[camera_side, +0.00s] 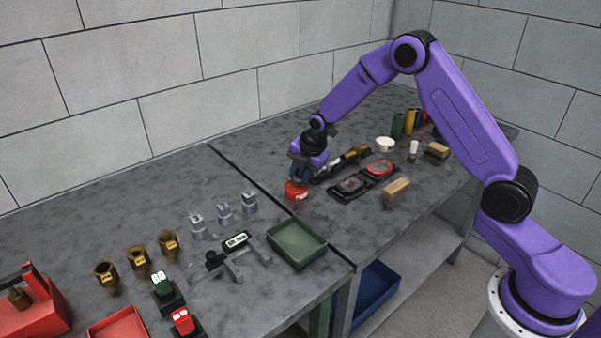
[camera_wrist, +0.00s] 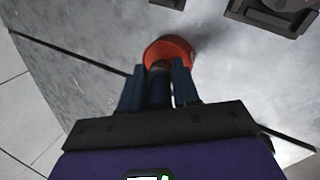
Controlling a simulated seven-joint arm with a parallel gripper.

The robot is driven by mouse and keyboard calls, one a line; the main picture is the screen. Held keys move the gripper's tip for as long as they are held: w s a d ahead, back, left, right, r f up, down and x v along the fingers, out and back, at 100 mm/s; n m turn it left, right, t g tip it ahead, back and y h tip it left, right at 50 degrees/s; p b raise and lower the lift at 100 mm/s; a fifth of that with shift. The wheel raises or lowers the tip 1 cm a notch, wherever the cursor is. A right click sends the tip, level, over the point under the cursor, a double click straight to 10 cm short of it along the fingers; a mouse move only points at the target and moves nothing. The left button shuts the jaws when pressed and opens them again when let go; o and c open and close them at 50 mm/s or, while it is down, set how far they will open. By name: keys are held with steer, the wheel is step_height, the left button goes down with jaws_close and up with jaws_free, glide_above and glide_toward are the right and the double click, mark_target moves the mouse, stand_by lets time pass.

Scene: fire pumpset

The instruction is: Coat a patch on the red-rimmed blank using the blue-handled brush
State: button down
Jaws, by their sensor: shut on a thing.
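My gripper (camera_side: 300,178) points down over a red pot (camera_side: 296,192) near the seam in the bench. In the wrist view, the fingers of my gripper (camera_wrist: 157,72) are closed on a dark upright handle (camera_wrist: 160,88), which I take for the brush; its blue colour is not clear. The handle's lower end is over or in the red pot (camera_wrist: 168,47), and the bristles are hidden. A red-rimmed blank (camera_side: 380,168) lies in a black holder right of the pot. A darker blank (camera_side: 350,185) sits beside it, nearer the pot. A holder corner shows in the wrist view (camera_wrist: 270,18).
A wooden block (camera_side: 396,190) lies in front of the holder. A dark and brass tool (camera_side: 350,157) lies behind it. A white bowl (camera_side: 385,144) and coloured cylinders (camera_side: 410,122) stand farther back. A green tray (camera_side: 297,243) is nearer the camera, beside metal fittings (camera_side: 223,212).

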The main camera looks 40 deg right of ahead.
steer(key=shift+f, duration=0.45)
stand_by(1.1)
steer(key=shift+r, duration=3.6)
steer(key=shift+s, duration=0.1)
